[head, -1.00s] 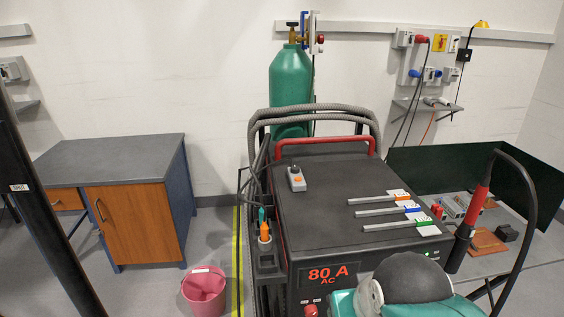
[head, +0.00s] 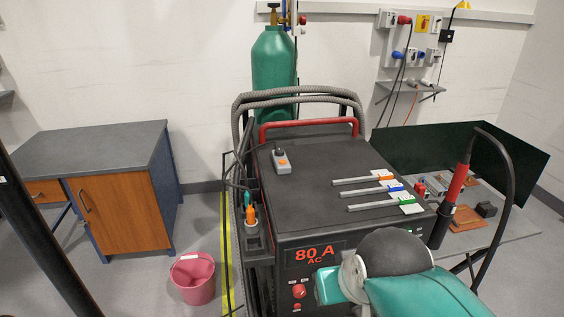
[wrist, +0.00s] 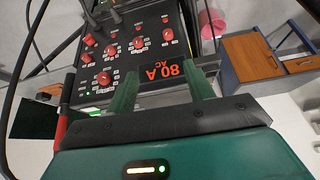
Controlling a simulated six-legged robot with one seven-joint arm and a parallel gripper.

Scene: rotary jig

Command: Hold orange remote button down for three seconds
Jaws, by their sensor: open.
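Beyond the fingers is the machine's front panel, with red knobs and an "80 A AC" display. The remote is not in the wrist view. In the head view my green arm is at the bottom right, in front of the machine and well apart from the remote.
Three marked rods (head: 368,190) lie on the machine's top at the right. A red handle (head: 310,124) and thick hoses rise behind the remote. A torch with a red grip (head: 457,183) stands at the right. A pink bucket (head: 193,282) is on the floor at the left.

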